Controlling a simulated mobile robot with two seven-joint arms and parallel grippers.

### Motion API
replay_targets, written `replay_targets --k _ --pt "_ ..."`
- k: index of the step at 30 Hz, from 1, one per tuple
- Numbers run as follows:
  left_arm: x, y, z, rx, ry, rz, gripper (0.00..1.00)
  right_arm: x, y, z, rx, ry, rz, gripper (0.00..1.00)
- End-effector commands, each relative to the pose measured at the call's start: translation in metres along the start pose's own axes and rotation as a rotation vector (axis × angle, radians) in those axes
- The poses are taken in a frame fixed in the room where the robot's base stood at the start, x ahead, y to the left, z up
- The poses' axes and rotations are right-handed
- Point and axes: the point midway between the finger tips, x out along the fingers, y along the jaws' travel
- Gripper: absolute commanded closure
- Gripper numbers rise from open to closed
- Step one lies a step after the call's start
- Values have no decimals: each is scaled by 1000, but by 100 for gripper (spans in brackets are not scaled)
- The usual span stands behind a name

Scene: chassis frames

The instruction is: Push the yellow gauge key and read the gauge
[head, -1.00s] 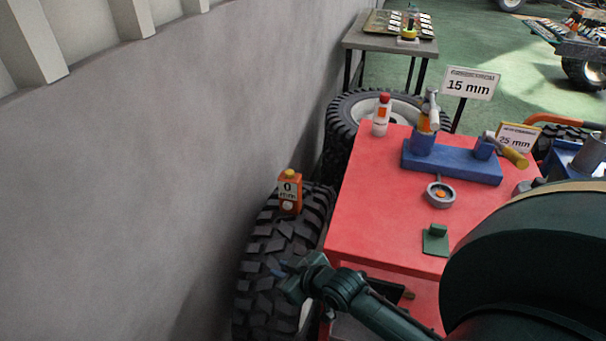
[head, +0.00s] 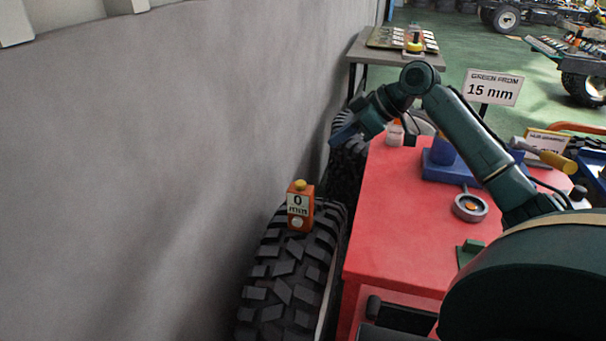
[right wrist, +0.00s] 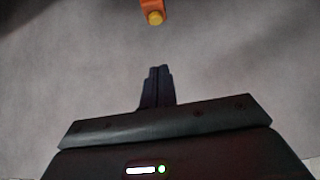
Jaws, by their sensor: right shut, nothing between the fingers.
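The gauge (head: 301,211) is a small orange block standing on top of the near tyre. Its white label reads "0 mm". The yellow gauge key (head: 300,185) sits on its top and looks raised. The gauge (right wrist: 151,4) and its yellow key (right wrist: 155,18) also show at the top edge of the right wrist view. My right gripper (head: 342,133) is shut and empty, above and beyond the gauge in the head view, apart from it. In the right wrist view its closed fingers (right wrist: 158,72) point toward the key, with a gap between. My left gripper is not in view.
The near tyre (head: 282,278) stands between the grey wall (head: 150,180) and the red bench (head: 395,225). A sign (head: 492,88) reads "GREEN FROM 15 mm".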

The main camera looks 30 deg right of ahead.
Motion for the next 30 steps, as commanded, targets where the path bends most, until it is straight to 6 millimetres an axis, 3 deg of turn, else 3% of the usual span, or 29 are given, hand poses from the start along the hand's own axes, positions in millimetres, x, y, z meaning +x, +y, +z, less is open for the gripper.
replay_targets --k 11,14,26,30 --pt "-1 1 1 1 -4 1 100 7 0 0 2 0 -1 100" --pt "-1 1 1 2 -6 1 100 20 0 -1 3 3 -2 100" --pt "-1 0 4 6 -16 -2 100 103 -1 -1 2 2 -1 100" --pt "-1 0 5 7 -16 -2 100 118 0 17 4 -1 0 100"
